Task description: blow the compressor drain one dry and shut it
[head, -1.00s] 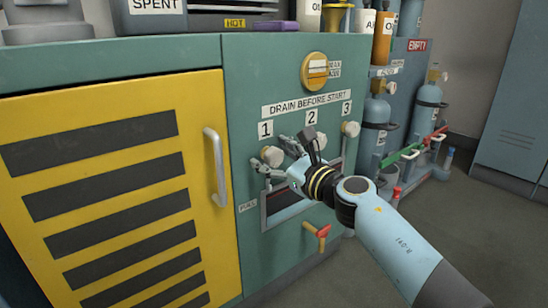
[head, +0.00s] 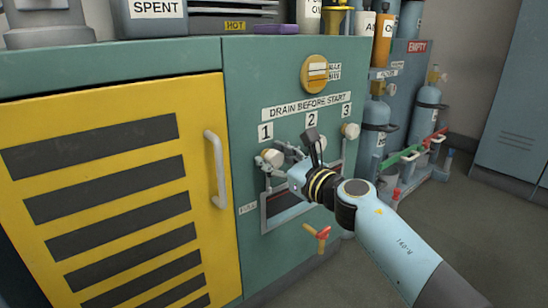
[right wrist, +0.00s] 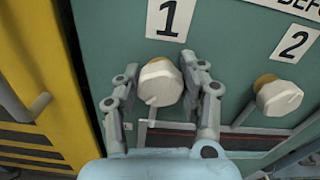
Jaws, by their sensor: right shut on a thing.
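The compressor's green panel (head: 240,110) carries a sign, "DRAIN BEFORE START" (head: 306,105). Below it are three white knobs on brass stems, numbered 1, 2 and 3. Drain knob 1 (head: 272,157) sits under the label "1" (head: 265,132); it also shows in the right wrist view (right wrist: 160,84). My right gripper (head: 268,163) has its two fingers on either side of knob 1, shut on it, as the right wrist view shows (right wrist: 162,88). Knob 2 (right wrist: 278,97) and knob 3 (head: 350,130) are free. My left gripper is not in view.
A yellow louvred door (head: 110,190) with a pale handle (head: 216,170) stands left of the knobs. A dark window (head: 285,203) lies below them, with a red-and-yellow valve (head: 318,236) underneath. Blue gas bottles (head: 376,125) stand at the right. The floor at the lower right is clear.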

